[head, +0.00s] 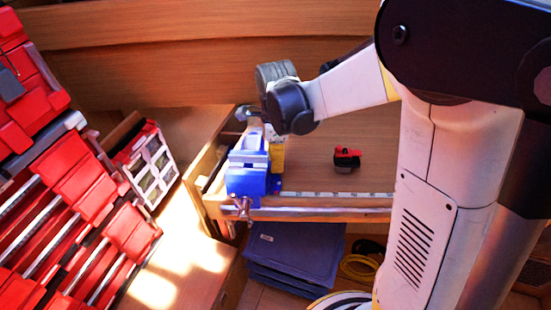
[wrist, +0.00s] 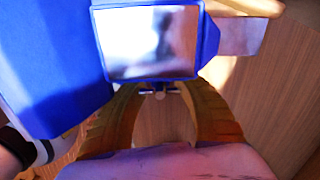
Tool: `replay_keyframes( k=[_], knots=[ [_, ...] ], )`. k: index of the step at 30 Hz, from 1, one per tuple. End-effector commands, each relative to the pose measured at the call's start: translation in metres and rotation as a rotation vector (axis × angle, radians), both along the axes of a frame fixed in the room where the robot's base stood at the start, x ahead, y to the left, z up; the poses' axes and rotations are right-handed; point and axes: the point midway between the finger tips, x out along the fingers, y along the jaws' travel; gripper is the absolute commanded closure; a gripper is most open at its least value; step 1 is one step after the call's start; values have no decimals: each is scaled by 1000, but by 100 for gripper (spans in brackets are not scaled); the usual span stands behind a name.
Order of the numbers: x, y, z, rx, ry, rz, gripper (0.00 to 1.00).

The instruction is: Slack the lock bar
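The blue vise (head: 247,172) stands at the left end of the wooden bench, with a metal bar handle (head: 243,207) at its front. In the wrist view the vise's blue body and bright metal face (wrist: 146,42) fill the top and left. A small metal bar (wrist: 160,92) with a rounded end shows near my fingertips; I cannot tell whether they touch it. My gripper (wrist: 164,88) has its yellow-brown fingers apart, with wood visible between them. In the head view my gripper (head: 277,158) points down close beside the vise's right side; the arm's wrist hides part of it.
A red and black tape measure (head: 346,158) lies on the bench, right of the vise. A ruler strip (head: 335,195) runs along the front edge. Red tool boxes (head: 75,180) stand at left. Blue folded cloths (head: 295,250) and a coiled yellow line (head: 360,266) lie below.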

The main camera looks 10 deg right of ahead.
Motion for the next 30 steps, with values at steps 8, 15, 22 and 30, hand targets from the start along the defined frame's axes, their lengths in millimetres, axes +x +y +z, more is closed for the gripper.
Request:
replay_keyframes(
  k=[8, 15, 22, 30],
  knots=[
    [0, 0, 1, 0, 0, 0, 100],
    [0, 0, 0, 1, 0, 103, 100],
    [0, 0, 1, 1, 0, 138, 100],
    [0, 0, 1, 0, 0, 137, 41]
  ],
)
